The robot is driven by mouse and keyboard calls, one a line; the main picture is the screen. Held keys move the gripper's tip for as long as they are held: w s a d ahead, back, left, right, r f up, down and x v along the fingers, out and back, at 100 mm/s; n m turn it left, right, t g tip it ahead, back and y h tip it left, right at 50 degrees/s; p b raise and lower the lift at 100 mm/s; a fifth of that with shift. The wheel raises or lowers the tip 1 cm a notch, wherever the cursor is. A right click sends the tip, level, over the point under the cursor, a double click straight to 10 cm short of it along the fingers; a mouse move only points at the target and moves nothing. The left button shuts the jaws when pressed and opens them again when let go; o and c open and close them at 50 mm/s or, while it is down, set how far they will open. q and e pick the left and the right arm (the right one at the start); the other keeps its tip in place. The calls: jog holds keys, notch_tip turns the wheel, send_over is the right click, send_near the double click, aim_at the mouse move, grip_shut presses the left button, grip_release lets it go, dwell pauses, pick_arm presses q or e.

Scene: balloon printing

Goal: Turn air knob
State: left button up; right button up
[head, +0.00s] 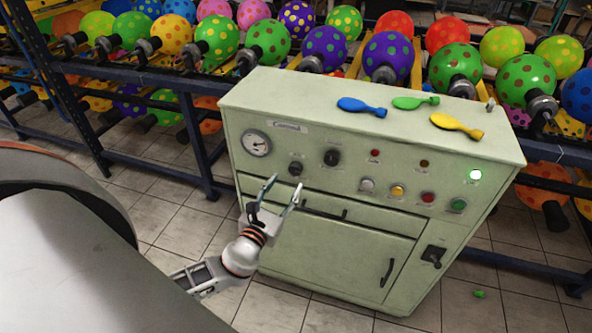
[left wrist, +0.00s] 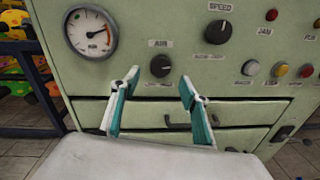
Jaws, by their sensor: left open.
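The air knob (head: 295,169) is a small black knob on the front panel of the pale green machine (head: 370,240), right of the round gauge. In the left wrist view the knob (left wrist: 161,66) sits under the label AIR. My left gripper (head: 285,187) is open and empty in front of the panel, just below the knob. In the left wrist view its two teal-and-white fingers (left wrist: 156,82) stand apart, and the knob shows between and beyond their tips, not touched. My right gripper is not in view.
The speed knob (head: 332,157) is right of the air knob. A drawer handle (head: 323,209) is below. Flat balloons (head: 362,107) lie on top. Racks of dotted balloons stand behind.

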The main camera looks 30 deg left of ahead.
aim_at(294, 171)
pick_arm(q)
jog(key=w, duration=0.4)
jog(key=w+a, duration=0.1)
jog(key=w, duration=0.1)
jog(key=c, duration=1.1)
